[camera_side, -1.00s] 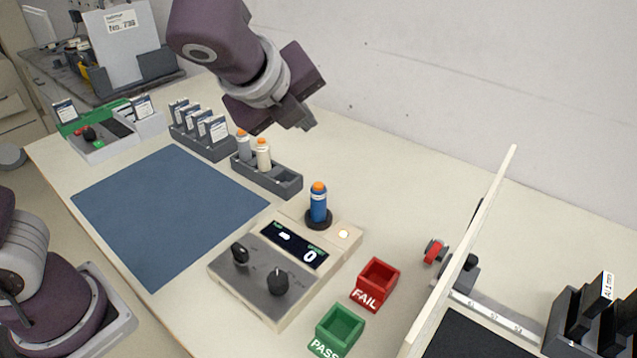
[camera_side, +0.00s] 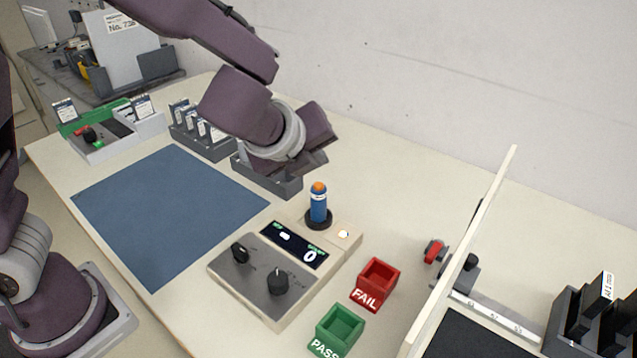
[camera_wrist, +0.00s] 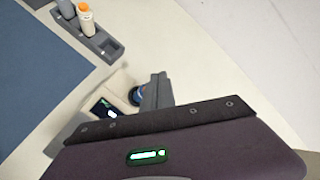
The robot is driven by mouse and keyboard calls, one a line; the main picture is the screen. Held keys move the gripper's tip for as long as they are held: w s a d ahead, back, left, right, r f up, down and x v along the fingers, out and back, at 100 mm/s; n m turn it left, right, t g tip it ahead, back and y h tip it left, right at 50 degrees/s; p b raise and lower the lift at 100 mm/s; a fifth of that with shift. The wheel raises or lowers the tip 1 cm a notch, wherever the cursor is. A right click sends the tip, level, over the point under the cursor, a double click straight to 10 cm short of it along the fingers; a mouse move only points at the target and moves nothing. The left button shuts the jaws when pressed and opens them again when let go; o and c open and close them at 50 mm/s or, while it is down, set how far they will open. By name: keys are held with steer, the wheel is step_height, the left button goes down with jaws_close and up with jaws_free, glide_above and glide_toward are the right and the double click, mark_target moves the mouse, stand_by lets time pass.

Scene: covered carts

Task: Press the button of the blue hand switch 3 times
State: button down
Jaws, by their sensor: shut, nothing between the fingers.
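The blue hand switch (camera_side: 319,206) stands upright in a dark round holder on the beige tester box (camera_side: 344,256). Its orange button (camera_side: 318,187) faces up. The tester's display (camera_side: 295,245) shows a 0. My gripper (camera_side: 300,172) is shut and empty, just up and left of the switch in the side view and apart from it. In the wrist view my fingers (camera_wrist: 155,92) cover part of the blue switch (camera_wrist: 136,97), and its button is hidden there.
A grey rack (camera_side: 287,186) is partly hidden behind my gripper; the wrist view shows a white switch (camera_wrist: 87,20) and a grey one (camera_wrist: 66,8) in it. A red FAIL bin (camera_side: 375,284), a green PASS bin (camera_side: 339,328) and an upright panel (camera_side: 460,255) stand right. The blue mat (camera_side: 165,210) is clear.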

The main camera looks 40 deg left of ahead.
mark_target(316, 191)
steer(key=shift+f, duration=1.15)
steer(key=shift+f, duration=0.1)
stand_by(1.1)
steer(key=shift+f, duration=0.3)
steer(key=shift+f, duration=0.4)
stand_by(0.7)
steer(key=shift+r, duration=0.85)
steer(key=shift+r, duration=2.5)
stand_by(0.4)
